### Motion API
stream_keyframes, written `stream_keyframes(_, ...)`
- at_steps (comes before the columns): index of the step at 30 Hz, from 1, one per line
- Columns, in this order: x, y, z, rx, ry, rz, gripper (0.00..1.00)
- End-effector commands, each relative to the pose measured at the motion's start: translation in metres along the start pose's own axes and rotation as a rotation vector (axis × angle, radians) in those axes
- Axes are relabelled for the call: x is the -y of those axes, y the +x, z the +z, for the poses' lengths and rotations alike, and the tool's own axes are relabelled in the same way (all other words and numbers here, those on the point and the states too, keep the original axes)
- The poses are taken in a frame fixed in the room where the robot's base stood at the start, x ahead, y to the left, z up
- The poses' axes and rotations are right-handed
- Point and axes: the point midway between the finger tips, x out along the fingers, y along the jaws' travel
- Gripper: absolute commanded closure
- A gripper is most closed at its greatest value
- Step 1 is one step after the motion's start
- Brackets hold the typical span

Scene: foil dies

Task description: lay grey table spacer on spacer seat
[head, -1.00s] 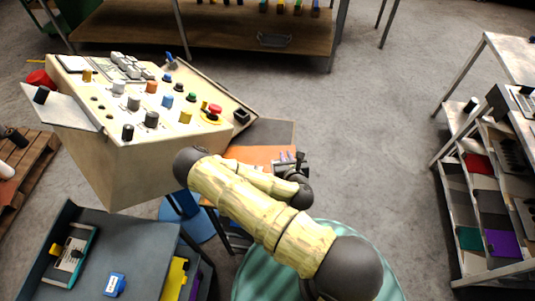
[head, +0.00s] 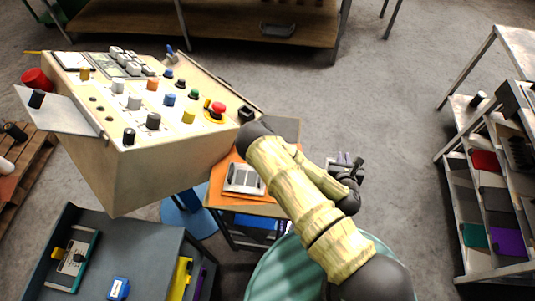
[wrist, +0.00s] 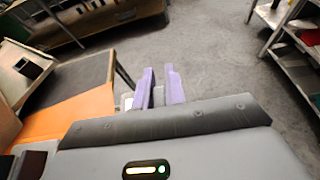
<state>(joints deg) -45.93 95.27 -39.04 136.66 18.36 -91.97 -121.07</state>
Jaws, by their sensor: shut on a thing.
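My gripper (head: 343,162) is to the right of the orange-topped stand, above the floor in the head view. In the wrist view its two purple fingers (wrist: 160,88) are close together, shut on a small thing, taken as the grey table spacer. That thing is mostly hidden between the fingers, so its shape is unclear. A silver metal fixture (head: 243,179) lies on the orange top (head: 222,190), to the left of my gripper and apart from it. I cannot tell whether the spacer seat is part of this fixture.
A beige control console (head: 165,165) with knobs and buttons stands left of the stand. A grey cart top (head: 140,250) is at lower left, and a round green-striped surface (head: 268,270) at the bottom. A shelf rack (head: 465,200) stands at right. Open floor (head: 400,110) lies between.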

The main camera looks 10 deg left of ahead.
Motion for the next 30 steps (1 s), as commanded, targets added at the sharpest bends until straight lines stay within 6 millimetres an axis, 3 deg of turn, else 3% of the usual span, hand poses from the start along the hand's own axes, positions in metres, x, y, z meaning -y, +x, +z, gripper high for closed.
stream_keyframes(14,-0.001,0.001,0.0,0.001,-0.001,0.003,1.0)
stream_keyframes(17,-0.009,0.006,-0.001,0.002,-0.007,0.023,1.0)
stream_keyframes(20,-0.03,0.021,-0.002,0.005,-0.028,0.078,1.0)
stream_keyframes(23,-0.066,0.041,0.0,0.008,-0.064,0.17,1.0)
stream_keyframes(30,-0.186,0.076,0.017,0.012,-0.193,0.484,1.0)
